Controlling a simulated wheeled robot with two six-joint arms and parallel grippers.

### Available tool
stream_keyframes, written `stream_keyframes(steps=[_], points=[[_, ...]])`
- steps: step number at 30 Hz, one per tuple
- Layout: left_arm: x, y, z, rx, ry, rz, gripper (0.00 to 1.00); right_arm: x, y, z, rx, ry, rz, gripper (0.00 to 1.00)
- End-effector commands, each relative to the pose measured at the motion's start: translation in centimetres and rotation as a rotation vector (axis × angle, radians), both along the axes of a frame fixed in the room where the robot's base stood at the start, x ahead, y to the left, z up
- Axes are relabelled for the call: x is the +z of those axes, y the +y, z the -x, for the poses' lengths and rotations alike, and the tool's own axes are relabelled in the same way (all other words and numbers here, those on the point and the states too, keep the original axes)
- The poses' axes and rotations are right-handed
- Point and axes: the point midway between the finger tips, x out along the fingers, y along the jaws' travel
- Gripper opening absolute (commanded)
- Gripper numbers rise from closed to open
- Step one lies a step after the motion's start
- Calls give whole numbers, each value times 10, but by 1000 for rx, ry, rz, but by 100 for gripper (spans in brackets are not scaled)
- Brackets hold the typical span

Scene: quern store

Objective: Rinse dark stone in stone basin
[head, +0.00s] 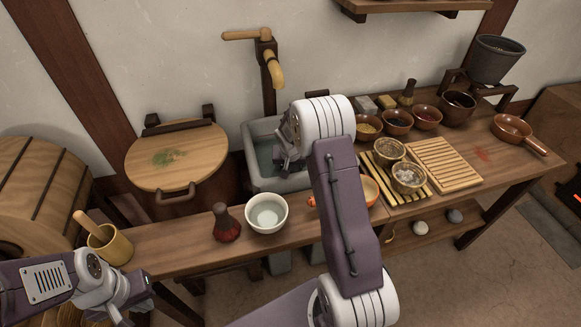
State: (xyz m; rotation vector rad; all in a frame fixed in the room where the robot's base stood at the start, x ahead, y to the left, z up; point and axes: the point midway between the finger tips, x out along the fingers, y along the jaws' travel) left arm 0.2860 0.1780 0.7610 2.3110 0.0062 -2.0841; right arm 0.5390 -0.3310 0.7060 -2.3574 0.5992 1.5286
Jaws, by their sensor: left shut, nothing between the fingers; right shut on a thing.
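The grey stone basin (253,130) stands behind the bench under a wooden spout (273,72) and holds water. My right gripper (283,162) is over the basin's right part, pointing down. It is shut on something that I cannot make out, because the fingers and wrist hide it. A dark stone (454,216) lies on the low shelf under the bench at the right, beside a pale stone (420,228). My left gripper (122,316) is shut and empty at the lower left, in front of the bench.
A lidded wooden tub (176,155) stands left of the basin. My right arm hides part of the bench.

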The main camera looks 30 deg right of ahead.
Motion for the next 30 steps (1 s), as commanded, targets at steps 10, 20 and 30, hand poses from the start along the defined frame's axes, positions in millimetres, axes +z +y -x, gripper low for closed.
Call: stream_keyframes(steps=[10,20,30], points=[[15,0,0,0,0,0,0,18,0,-1,0,-2,0,5],[41,0,0,0,0,0,0,50,0,0,0,-1,0,5],[67,0,0,0,0,0,0,83,0,-1,-1,-3,0,5]])
